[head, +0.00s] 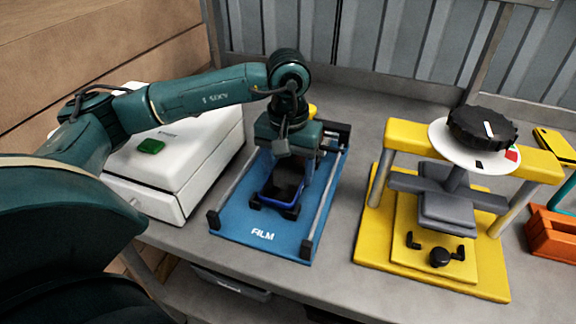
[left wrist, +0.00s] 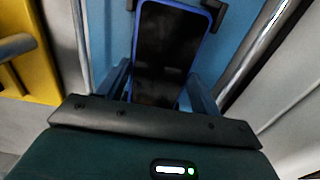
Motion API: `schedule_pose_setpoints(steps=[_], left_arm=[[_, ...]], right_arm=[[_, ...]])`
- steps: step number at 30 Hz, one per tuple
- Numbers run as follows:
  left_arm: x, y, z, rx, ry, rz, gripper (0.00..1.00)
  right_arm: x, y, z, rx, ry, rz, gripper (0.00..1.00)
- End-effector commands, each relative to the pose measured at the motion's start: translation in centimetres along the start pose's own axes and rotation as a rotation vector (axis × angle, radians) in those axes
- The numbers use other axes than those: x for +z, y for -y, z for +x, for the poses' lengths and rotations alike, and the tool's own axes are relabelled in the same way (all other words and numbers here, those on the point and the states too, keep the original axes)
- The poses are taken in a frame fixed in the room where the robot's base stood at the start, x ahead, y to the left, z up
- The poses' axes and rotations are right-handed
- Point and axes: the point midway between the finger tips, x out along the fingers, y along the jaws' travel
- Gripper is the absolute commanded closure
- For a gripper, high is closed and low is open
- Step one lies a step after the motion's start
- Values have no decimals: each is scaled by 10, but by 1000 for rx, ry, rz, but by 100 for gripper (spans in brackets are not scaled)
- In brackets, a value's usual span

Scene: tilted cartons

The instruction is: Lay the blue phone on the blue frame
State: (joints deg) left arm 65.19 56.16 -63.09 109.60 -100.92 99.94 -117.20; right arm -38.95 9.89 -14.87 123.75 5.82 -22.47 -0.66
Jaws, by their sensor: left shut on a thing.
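The blue phone (head: 284,186), with a dark face and blue rim, is over the middle of the blue frame (head: 230,222), a flat plate marked FILM with side rails. Black corner pieces show around the phone's near end. My left gripper (head: 287,158) comes down over the phone's far part and is shut on it. In the left wrist view the phone (left wrist: 172,45) sits between the two fingers (left wrist: 160,88), and a black corner piece (left wrist: 216,12) shows beside its end. I cannot tell whether the phone touches the frame. My right gripper is not in view.
A white box (head: 175,170) with a green button stands left of the frame. A yellow press (head: 385,250) with a black knob (head: 482,128) stands to the right. An orange block (head: 550,232) is at the far right. Grey bench shows between the frame and the press.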

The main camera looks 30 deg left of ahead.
Motion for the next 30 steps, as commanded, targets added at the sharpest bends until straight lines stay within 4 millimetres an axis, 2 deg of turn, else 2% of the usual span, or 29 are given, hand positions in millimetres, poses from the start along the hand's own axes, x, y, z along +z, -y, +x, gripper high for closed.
schedule_pose_setpoints(steps=[2,3,11,20,22,26,30], left_arm=[[0,0,0,1,-1,0,63],[0,0,0,1,-1,0,33],[0,0,0,0,0,0,11],[0,0,0,0,1,0,10],[0,0,-6,1,-2,0,10],[-1,0,-27,2,-5,0,10],[-1,-1,-60,3,-6,1,10]], right_arm=[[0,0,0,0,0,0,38],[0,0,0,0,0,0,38],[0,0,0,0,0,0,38],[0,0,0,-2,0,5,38],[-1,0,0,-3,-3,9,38],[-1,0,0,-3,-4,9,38],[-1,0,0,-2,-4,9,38]])
